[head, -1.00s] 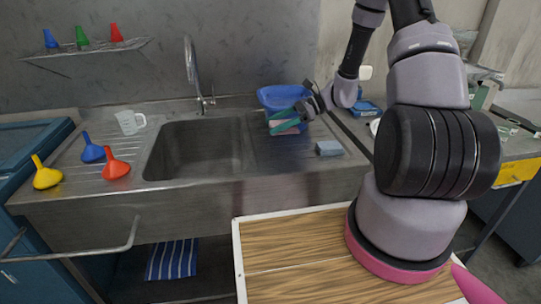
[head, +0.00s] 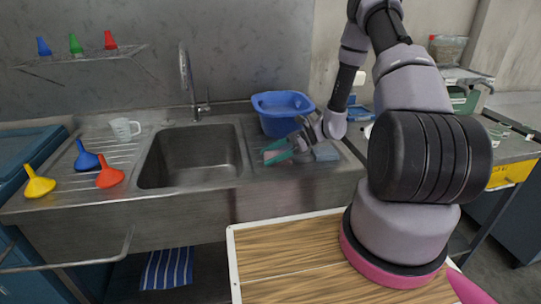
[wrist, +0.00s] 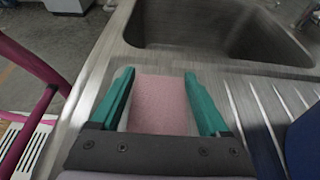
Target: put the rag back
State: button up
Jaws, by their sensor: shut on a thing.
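A flat pink rag (head: 275,156) is between the teal fingers of my gripper (head: 283,152), over the right drainboard in front of the blue tub. In the wrist view the pink rag (wrist: 160,103) fills the gap between the two fingers of my gripper (wrist: 159,76), which is shut on it. Whether the rag touches the steel I cannot tell. A blue-and-white striped cloth (head: 168,268) lies below the sink.
The blue tub (head: 281,112) stands at the drainboard's back. A grey-blue block (head: 325,151) lies right of my gripper. The sink basin (head: 190,158) is empty. Funnels and a clear jug (head: 124,128) stand on the left drainboard.

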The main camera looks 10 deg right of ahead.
jog(key=o, duration=1.3)
jog(key=shift+f, duration=0.1)
jog(key=v, duration=1.2)
jog(key=s+r+n+t+h, duration=0.2)
jog(key=s+r, duration=0.5)
jog(key=r, duration=0.5)
jog(key=s+a+r+n+t+h, duration=0.1)
jog(key=s+r+n+h, duration=0.4)
jog(key=r, duration=0.6)
jog(key=s+a+r+n+t+h, duration=0.1)
jog(key=s+r+n+t+h, duration=0.3)
jog(key=s+r, duration=0.5)
jog(key=shift+s+a+r+n, duration=0.1)
jog(key=shift+a+r+n, duration=0.05)
jog(key=shift+r+n, duration=0.7)
jog(key=shift+a+r+n, duration=0.1)
jog(key=shift+r+n, duration=0.45)
jog(key=shift+r, duration=0.45)
